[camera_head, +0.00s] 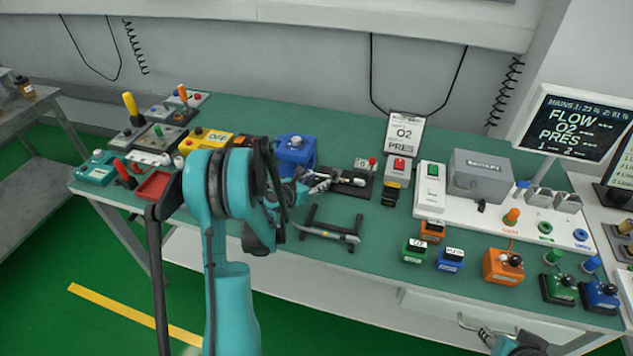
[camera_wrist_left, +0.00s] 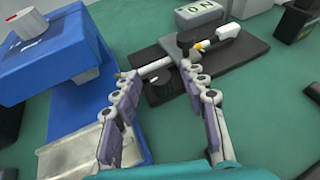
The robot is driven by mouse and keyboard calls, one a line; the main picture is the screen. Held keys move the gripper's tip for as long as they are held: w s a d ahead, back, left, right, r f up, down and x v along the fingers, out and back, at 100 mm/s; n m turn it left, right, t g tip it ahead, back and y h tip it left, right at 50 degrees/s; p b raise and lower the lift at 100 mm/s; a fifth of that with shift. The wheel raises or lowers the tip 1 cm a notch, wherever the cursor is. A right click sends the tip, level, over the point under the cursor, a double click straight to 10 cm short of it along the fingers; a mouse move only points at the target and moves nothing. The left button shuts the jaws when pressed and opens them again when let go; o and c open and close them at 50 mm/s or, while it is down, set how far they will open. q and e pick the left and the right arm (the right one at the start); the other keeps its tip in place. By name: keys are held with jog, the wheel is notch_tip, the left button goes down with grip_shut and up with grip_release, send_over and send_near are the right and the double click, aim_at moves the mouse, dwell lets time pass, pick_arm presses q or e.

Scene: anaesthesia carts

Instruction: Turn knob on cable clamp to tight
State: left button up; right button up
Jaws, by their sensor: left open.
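My left gripper (camera_head: 322,183) reaches over the table from the left. In the left wrist view its two fingers (camera_wrist_left: 152,78) are spread apart, with a pale rod with a yellow tip (camera_wrist_left: 155,71) showing between and beyond the fingertips. The rod belongs to a black-based fixture (camera_head: 355,187), also in the left wrist view (camera_wrist_left: 240,62). I cannot tell for sure whether this fixture is the cable clamp, nor whether the fingers touch it. A blue box (camera_head: 296,151) with a white knob (camera_wrist_left: 28,28) stands left of the fingers. Part of my right gripper (camera_head: 515,344) shows at the bottom edge.
A black stand holding a grey tool (camera_head: 330,232) lies near the front edge. A yellow box (camera_head: 204,139) and a red tray (camera_head: 154,186) are on the left. A white panel (camera_head: 430,180), a grey box (camera_head: 481,173) and small coloured boxes (camera_head: 503,267) fill the right.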

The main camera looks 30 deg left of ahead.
pick_arm(q)
grip_shut()
jog(key=shift+a+m+g+h, duration=0.1)
jog(key=shift+m+g+h, duration=0.2)
jog(key=shift+m+h, duration=0.55)
grip_release()
jog(key=v, duration=1.2)
jog(key=shift+f, duration=0.1)
